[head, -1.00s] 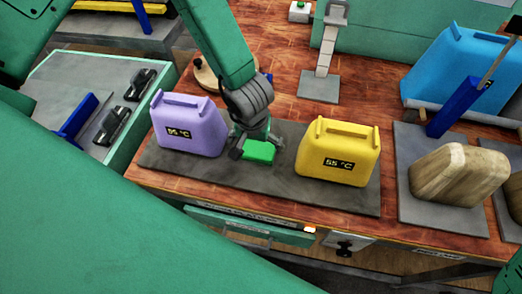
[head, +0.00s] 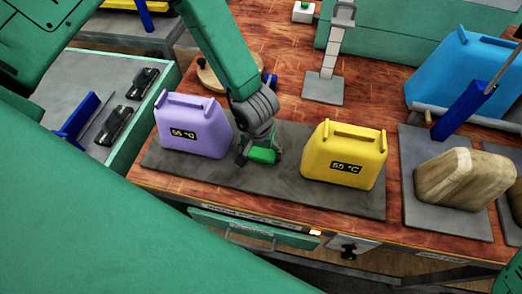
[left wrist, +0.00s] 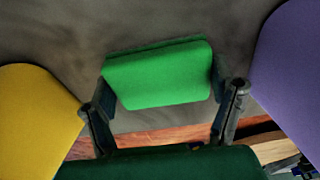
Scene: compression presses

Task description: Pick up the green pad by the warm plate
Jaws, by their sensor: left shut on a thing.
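The green pad (head: 264,155) is a small block between the purple canister (head: 190,128) and the yellow canister (head: 343,155), over a long grey plate (head: 285,185). My left gripper (head: 259,158) reaches down from above and is shut on the pad. In the left wrist view the pad (left wrist: 160,78) lies between the two fingers (left wrist: 168,95), one at each side. I cannot tell whether the pad touches the plate or is slightly above it. The yellow canister's label reads 55 °C; the purple one's label is small. My right gripper is out of view.
A wooden block (head: 462,180) sits on a grey plate at the right, with a blue-handled tool (head: 465,110) and blue canister (head: 460,75) behind. A grey stand (head: 323,88) is at the back. An open drawer (head: 95,90) with black clips is at the left.

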